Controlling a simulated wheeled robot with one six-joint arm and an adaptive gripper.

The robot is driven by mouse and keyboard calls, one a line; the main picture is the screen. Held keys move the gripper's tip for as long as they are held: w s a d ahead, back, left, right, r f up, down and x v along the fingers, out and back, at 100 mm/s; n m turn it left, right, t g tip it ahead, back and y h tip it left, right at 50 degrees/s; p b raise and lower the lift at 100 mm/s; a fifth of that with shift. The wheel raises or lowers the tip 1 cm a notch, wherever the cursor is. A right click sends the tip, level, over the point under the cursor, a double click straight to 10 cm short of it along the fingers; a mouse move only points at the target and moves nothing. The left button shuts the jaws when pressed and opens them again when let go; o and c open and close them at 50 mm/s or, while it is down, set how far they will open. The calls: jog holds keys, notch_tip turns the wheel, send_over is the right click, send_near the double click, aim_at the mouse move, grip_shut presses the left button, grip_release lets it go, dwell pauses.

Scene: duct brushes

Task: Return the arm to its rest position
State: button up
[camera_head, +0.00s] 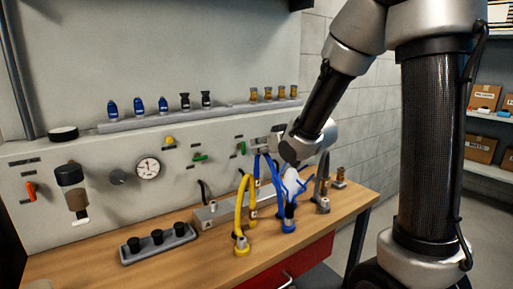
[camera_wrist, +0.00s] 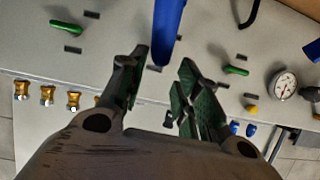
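My arm reaches in from the right in the head view. My gripper (camera_head: 262,143) is up at the grey panel, just above the blue hoses (camera_head: 277,172). In the wrist view my gripper (camera_wrist: 162,62) shows two dark fingers with green pads, spread apart. A blue hose part (camera_wrist: 167,28) shows just beyond the fingertips, in line with the gap. No finger visibly presses on it. The fingertips are small and partly hidden by the wrist in the head view.
A yellow hose (camera_head: 240,205) and the blue hoses stand on the wooden bench (camera_head: 190,265) below my gripper. A black-knobbed tray (camera_head: 158,243) sits to the left. The panel carries a gauge (camera_head: 148,168) and green handles. Shelves with boxes (camera_head: 484,97) are at far right.

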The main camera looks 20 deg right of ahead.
jog(key=shift+s, duration=0.1)
dwell(0.3)
jog(key=s+d+r+m+g+h, duration=0.2)
jog(key=s+d+r+g+h, duration=0.15)
jog(key=s+d, duration=0.7)
jog(key=s+f+m+g, duration=0.1)
jog(key=s+g, duration=0.4)
jog(key=s, duration=1.8)
jog(key=shift+d+h, duration=0.4)
jog(key=shift+h, duration=0.05)
jog(key=shift+w+f, duration=0.1)
